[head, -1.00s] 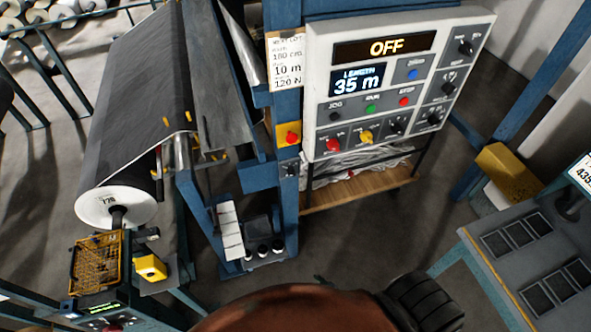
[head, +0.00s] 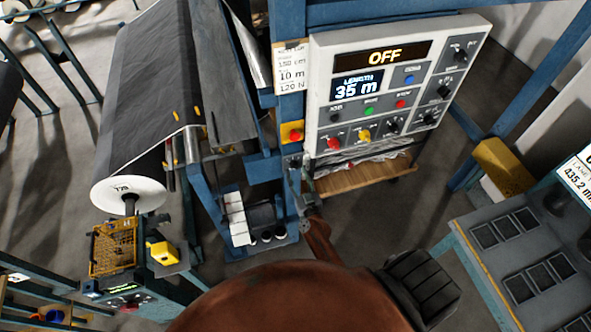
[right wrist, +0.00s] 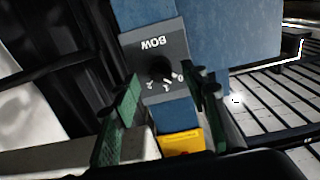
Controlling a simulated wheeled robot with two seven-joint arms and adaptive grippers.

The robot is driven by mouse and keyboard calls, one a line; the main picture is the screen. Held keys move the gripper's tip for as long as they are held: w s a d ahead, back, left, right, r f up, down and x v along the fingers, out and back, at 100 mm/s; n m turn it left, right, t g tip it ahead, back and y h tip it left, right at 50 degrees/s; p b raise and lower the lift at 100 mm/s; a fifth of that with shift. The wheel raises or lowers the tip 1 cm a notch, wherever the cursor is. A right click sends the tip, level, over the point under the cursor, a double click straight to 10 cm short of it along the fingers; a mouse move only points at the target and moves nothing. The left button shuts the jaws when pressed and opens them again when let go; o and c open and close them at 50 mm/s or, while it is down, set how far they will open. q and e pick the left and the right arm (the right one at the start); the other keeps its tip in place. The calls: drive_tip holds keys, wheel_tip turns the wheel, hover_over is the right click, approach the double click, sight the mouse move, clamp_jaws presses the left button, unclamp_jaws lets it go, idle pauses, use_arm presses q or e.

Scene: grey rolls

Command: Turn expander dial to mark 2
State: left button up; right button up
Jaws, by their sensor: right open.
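A dark round dial (right wrist: 161,71) on a grey plate marked BOW shows in the right wrist view, where the lettering is upside down. White marks sit around the knob, but I cannot read its setting. The plate is on a blue post (right wrist: 150,14). My right gripper (right wrist: 166,84) is open, its two green-padded fingers on either side of the dial's lower part; I cannot tell whether they touch it. In the head view the right gripper (head: 300,180) is at the post, below a yellow plate with a red button (head: 292,134), and largely covers the dial. My left gripper is out of view.
A white control panel (head: 318,100) with OFF and 35 m displays and several knobs and buttons stands right of the post. A wooden shelf (head: 365,178) is below it. A dark fabric roll (head: 150,95) is at left. A grey console (head: 490,262) is at lower right.

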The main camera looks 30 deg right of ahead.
sight(294, 166)
drive_tip(key=shift+x, duration=1.2)
drive_tip(key=shift+c, duration=0.6)
clamp_jaws()
